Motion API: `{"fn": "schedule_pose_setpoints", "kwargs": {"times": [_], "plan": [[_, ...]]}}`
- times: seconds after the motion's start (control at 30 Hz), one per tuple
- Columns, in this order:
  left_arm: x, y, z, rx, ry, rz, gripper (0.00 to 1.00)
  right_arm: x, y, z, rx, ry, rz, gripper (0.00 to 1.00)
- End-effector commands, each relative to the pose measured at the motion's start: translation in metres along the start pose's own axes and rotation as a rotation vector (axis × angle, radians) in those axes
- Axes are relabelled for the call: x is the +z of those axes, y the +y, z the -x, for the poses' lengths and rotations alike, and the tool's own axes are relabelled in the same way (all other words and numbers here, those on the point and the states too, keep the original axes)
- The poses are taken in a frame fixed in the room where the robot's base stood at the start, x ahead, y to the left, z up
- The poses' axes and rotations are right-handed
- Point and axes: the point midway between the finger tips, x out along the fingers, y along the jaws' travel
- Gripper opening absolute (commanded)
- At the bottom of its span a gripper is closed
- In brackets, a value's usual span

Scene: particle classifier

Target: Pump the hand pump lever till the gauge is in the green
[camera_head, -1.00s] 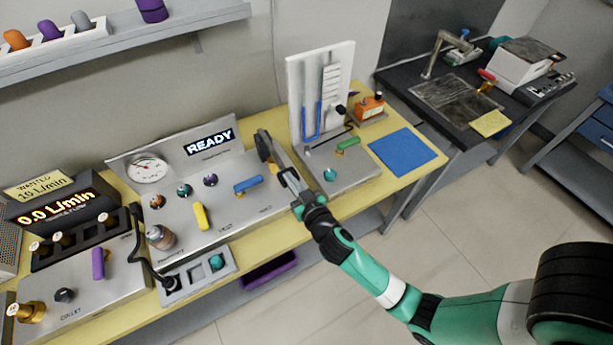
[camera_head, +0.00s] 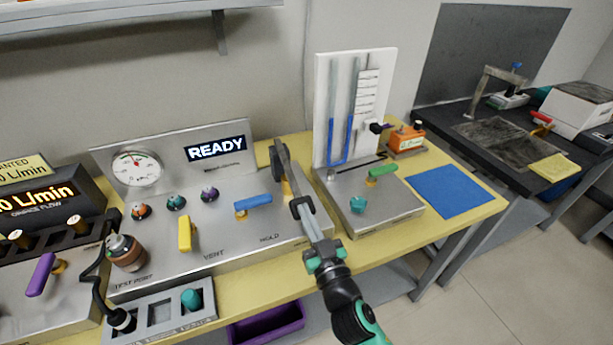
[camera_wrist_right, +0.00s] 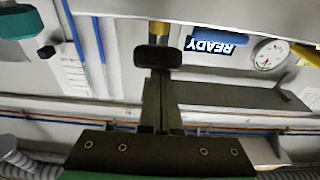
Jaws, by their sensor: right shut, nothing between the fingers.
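The round gauge (camera_head: 137,169) is on the metal panel at left and also shows upside down in the wrist view (camera_wrist_right: 270,55). Its needle is too small to read against the coloured marks. My right gripper (camera_head: 283,165) is shut and empty at the panel's right end. A dark block (camera_wrist_right: 158,57) shows at its far end; I cannot tell whether it is fingertip or lever grip. A brass post (camera_head: 286,188) beside it also shows in the wrist view (camera_wrist_right: 158,30). The pump lever cannot be made out for certain. My left gripper is not visible.
A blue handle (camera_head: 253,202) and a yellow handle (camera_head: 185,234) stand left of my gripper. The display (camera_head: 217,148) reads READY. At right stands a white tube board (camera_head: 345,70), with a green handle (camera_head: 382,172) and a blue mat (camera_head: 446,190).

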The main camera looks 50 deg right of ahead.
Motion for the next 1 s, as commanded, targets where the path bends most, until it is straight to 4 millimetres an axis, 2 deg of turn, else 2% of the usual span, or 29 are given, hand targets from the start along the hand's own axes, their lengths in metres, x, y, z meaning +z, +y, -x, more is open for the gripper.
{"fn": "schedule_pose_setpoints", "kwargs": {"times": [0.03,0.43,0.57,0.7,0.77,1.0], "plan": [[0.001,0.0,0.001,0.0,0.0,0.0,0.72,0.007,0.0,0.001,0.002,-0.015,0.001,0.0],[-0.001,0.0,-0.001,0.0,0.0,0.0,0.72,0.006,0.001,0.001,0.003,-0.022,0.0,0.0],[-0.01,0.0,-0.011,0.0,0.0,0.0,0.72,-0.01,-0.001,0.001,-0.001,-0.019,-0.001,0.0],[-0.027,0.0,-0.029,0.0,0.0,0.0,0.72,-0.044,-0.004,0.003,-0.008,-0.009,-0.001,0.0],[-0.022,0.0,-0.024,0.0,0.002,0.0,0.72,-0.035,-0.005,0.019,-0.011,-0.012,0.001,0.0],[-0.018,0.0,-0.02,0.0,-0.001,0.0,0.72,-0.039,-0.004,0.075,-0.012,-0.007,0.001,0.0]]}}
